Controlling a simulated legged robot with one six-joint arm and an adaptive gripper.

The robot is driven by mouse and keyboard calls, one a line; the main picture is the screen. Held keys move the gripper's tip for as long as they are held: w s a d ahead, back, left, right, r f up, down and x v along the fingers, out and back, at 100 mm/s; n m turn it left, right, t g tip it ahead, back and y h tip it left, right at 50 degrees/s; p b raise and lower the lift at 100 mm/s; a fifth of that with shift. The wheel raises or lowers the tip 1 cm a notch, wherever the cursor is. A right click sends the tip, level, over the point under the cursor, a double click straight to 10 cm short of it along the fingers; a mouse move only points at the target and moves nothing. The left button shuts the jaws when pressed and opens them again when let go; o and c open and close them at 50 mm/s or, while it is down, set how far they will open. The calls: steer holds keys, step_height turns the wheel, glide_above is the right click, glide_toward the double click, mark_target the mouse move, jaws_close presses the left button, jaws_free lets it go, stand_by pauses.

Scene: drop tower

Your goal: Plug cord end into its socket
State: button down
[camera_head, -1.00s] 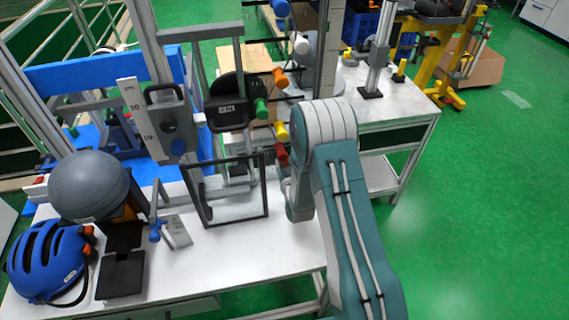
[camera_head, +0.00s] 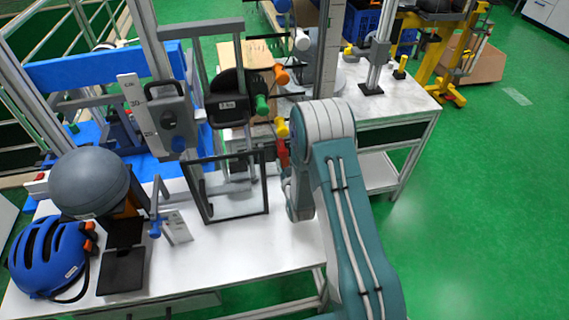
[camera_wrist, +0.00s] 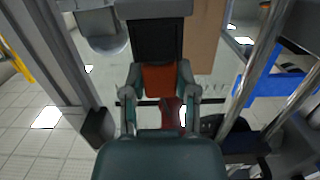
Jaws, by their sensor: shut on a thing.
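In the wrist view my gripper (camera_wrist: 161,103) has its two fingers drawn in on either side of an orange-red piece (camera_wrist: 160,80). A darker red part (camera_wrist: 171,110) shows just below it, between the fingers. I cannot tell for sure whether this is the cord end. In the head view a red piece (camera_head: 283,152) shows just left of my arm, at the tower's front right. My arm hides the gripper there. No cord and no socket can be made out clearly in either view.
The tower's bench (camera_head: 240,252) holds a dark frame (camera_head: 206,214), a grey ball (camera_head: 88,182) and a blue helmet (camera_head: 47,258). Coloured knobs, among them a yellow one (camera_head: 282,127), stand close to my arm. Open green floor (camera_head: 470,220) lies to the right.

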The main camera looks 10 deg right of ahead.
steer(key=shift+f, duration=0.3)
steer(key=shift+c, duration=1.5)
jaws_free()
steer(key=shift+s, duration=0.1)
steer(key=shift+s, duration=3.45)
